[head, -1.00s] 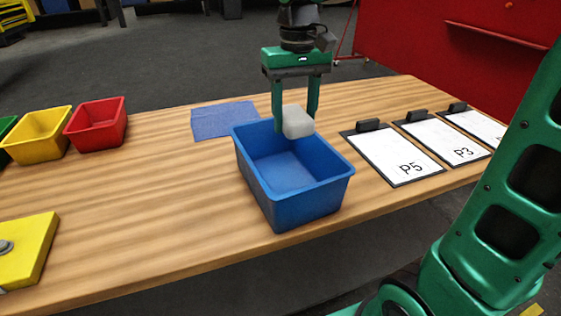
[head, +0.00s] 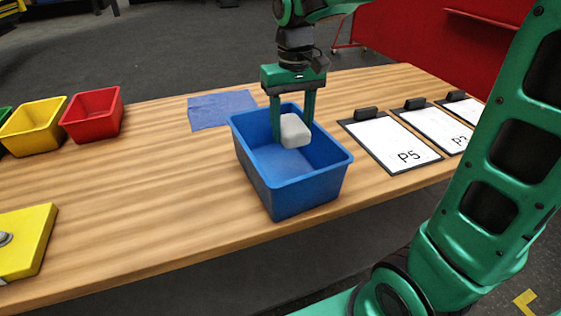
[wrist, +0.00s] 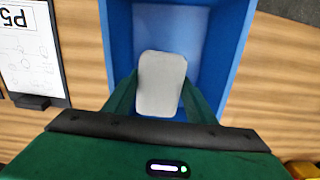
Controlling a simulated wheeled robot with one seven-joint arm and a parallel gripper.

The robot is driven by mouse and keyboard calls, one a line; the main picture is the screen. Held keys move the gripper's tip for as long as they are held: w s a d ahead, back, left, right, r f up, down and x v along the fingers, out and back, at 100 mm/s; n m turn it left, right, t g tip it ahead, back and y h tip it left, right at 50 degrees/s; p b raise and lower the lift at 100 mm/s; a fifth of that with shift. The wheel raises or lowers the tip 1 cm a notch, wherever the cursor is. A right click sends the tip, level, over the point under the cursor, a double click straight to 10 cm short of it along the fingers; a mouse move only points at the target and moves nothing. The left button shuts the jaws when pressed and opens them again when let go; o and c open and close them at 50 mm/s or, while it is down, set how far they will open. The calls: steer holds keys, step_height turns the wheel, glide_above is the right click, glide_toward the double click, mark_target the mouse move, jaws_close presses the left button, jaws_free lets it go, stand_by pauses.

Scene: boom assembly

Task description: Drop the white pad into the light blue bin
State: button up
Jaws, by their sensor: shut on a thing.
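The white pad (head: 295,130) is a small pale block. My gripper (head: 291,122) is shut on it and holds it over the blue bin (head: 290,196), seemingly at about the height of its opening. The bin is open-topped and its visible floor is empty. In the wrist view the pad (wrist: 162,84) sits between the green fingers, with the inside of the bin (wrist: 205,50) behind it. Whether the pad touches the bin wall cannot be told.
A blue cloth (head: 222,110) lies behind the bin. Clipboards, the nearest marked P5 (head: 392,146), lie to the right. Red (head: 93,115) and yellow (head: 33,127) bins and a yellow block (head: 28,240) are at left. Wooden table (head: 150,185) between is clear.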

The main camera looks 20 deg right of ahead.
steer(key=o, duration=1.3)
step_height(320, 180, up, 11)
steer(key=shift+f, duration=0.1)
